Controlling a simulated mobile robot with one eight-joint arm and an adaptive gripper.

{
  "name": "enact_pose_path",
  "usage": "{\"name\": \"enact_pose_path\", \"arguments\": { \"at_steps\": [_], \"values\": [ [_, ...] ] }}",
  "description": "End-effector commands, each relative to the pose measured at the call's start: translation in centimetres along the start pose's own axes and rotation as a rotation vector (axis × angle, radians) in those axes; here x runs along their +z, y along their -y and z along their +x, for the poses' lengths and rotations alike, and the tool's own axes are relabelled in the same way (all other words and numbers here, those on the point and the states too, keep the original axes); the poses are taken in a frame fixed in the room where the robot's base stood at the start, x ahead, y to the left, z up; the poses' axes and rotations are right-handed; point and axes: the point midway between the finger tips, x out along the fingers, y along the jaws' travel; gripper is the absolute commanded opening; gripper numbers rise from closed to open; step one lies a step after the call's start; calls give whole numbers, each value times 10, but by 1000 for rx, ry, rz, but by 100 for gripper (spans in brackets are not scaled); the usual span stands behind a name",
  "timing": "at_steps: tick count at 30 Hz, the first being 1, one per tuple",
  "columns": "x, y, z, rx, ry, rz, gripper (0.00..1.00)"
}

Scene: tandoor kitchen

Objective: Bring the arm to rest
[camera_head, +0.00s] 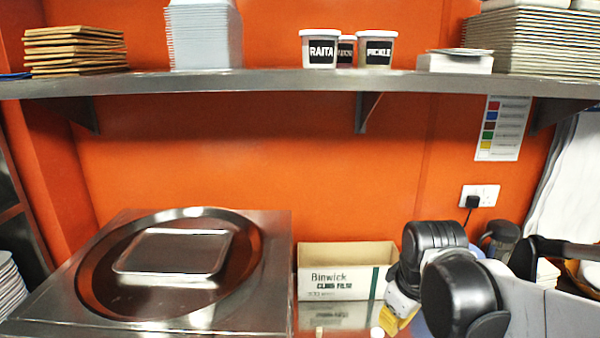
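My arm (445,275) is at the lower right, with its black and grey joints folded close together in front of the counter. My gripper cannot be made out; it is hidden behind the arm links or outside the picture. I cannot tell whether anything is held.
A steel unit with a round opening (255,300) fills the lower left, and a metal tray (175,252) lies over the opening. A cling film box (345,268) stands just left of my arm. A steel shelf (270,82) with tubs and stacks runs above.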

Motion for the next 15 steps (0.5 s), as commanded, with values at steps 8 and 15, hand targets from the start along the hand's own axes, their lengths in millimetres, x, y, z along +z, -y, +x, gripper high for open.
{"name": "enact_pose_path", "arguments": {
  "at_steps": [8, 15],
  "values": [
    [63, 42, 24, 81, -184, 333, 0],
    [95, 62, 43, 99, -306, 532, 0]
  ]
}}
